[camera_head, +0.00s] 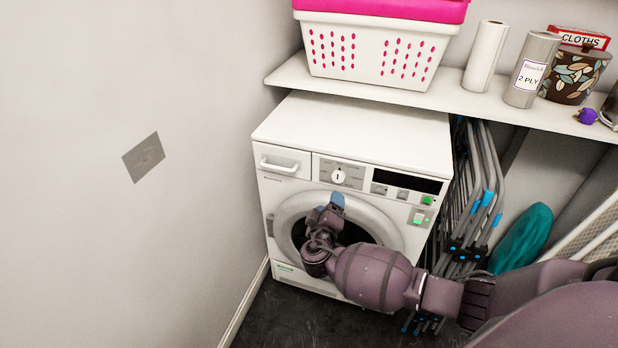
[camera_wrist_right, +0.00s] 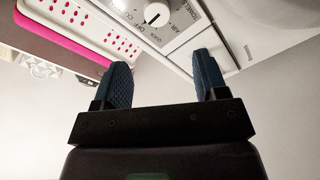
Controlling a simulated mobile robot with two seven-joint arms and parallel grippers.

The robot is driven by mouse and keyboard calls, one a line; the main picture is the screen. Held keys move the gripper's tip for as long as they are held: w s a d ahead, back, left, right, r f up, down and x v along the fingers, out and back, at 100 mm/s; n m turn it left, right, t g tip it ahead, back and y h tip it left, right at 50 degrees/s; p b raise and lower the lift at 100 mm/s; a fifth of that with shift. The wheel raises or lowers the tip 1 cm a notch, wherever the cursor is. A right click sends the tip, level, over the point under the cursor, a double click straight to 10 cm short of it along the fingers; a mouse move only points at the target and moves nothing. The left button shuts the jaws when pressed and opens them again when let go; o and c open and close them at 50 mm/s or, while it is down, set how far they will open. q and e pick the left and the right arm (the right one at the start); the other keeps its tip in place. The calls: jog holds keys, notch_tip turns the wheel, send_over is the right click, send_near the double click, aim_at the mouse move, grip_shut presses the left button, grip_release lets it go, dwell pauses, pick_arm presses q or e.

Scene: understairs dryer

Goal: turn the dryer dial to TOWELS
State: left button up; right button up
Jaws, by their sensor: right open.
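The dryer (camera_head: 350,130) is a white front-loading machine under the shelf. Its dial (camera_head: 338,177) is a round white knob with a dark pointer line that looks near upright in the head view. In the right wrist view the dial (camera_wrist_right: 156,14) sits at the top, on a grey panel with partly readable labels, among them TOWEL, AIR and OFF. My right gripper (camera_head: 336,199) is in front of the dryer door, just below the dial. Its two blue fingers (camera_wrist_right: 162,70) are spread and empty, apart from the knob. My left gripper is not in view.
A shelf (camera_head: 430,97) above holds a white-and-pink basket (camera_head: 375,50), paper rolls (camera_head: 532,70) and a patterned pot (camera_head: 575,75). A folded drying rack (camera_head: 478,190) stands close to the dryer's right side.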

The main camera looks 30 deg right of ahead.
aim_at(337, 178)
jog(key=x, duration=0.4)
jog(key=b+x, duration=0.1)
jog(key=x, duration=0.4)
jog(key=shift+s+d, duration=0.1)
jog(key=shift+d, duration=0.25)
jog(key=shift+w+d, duration=0.35)
jog(key=shift+w, duration=0.05)
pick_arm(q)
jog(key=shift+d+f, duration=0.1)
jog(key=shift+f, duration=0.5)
pick_arm(e)
jog(key=shift+w, duration=0.1)
jog(key=c, duration=0.7)
jog(key=shift+c, duration=1.1)
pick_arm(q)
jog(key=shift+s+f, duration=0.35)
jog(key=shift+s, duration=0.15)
